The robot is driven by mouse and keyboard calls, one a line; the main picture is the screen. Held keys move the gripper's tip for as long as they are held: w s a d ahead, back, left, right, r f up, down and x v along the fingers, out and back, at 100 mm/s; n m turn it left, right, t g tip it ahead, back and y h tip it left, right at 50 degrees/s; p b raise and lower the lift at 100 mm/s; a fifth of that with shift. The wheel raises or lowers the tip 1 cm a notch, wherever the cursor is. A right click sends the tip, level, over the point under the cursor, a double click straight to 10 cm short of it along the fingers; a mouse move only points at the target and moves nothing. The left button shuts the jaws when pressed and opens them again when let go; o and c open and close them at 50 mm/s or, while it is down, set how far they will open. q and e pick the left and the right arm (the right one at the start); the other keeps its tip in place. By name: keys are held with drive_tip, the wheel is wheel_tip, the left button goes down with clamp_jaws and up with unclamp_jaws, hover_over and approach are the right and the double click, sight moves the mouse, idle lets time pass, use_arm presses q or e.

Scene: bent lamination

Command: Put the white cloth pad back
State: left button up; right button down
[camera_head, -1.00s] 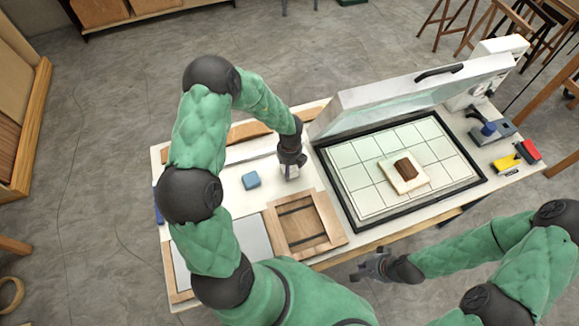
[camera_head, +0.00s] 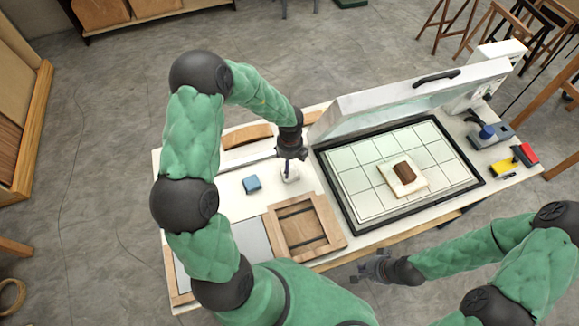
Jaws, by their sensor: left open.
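A small white piece, which looks like the white cloth pad (camera_head: 291,176), sits on the light worktable right of a blue block. My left gripper (camera_head: 288,164) is open just above it, pointing down. Its fingertips partly cover the pad, and I cannot tell whether they touch it. My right gripper (camera_head: 373,268) is off the table's front edge, apart from everything; its finger gap is too small to read.
The blue block (camera_head: 252,184) lies left of the pad. A wooden frame (camera_head: 334,238) lies in front. A press with a raised lid (camera_head: 410,95) stands right; its gridded bed (camera_head: 356,182) carries a cream square (camera_head: 388,187) with a brown block (camera_head: 405,173). Tools lie far right.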

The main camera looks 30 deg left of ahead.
sight(290, 172)
use_arm(q)
wheel_tip(290, 172, up, 6)
drive_tip(key=shift+p, duration=0.45)
idle(0.3)
